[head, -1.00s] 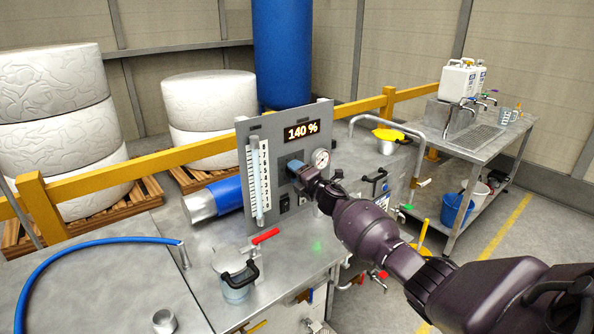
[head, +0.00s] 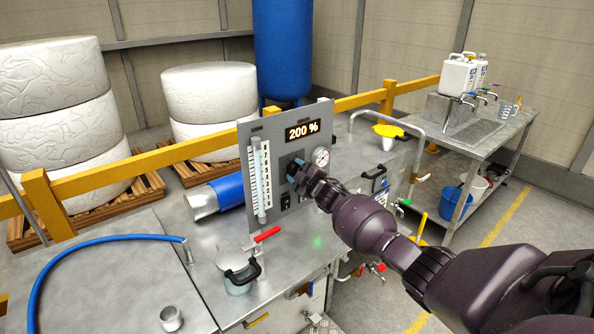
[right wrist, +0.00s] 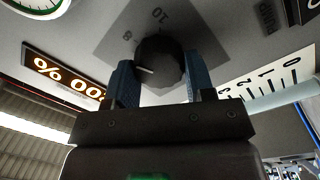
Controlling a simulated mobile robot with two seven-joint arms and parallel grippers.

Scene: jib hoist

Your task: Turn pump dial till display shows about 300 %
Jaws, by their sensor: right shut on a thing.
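The pump dial (right wrist: 159,62) is a dark round knob with a white pointer line, on a grey scale plate with numbers, in the right wrist view. My right gripper (right wrist: 160,80) has its two blue fingers on either side of the knob and is shut on it. In the head view the right gripper (head: 295,172) reaches the panel (head: 240,150) and hides the dial. The display (head: 302,130) reads 200 % in orange digits; it also shows upside down in the right wrist view (right wrist: 65,77). My left gripper is not in view.
A flow tube with a number scale (head: 258,180) stands left of the dial, and a round gauge (head: 321,157) sits right of it. A lidded pot (head: 240,275) and a red lever (head: 267,233) are on the steel bench below.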

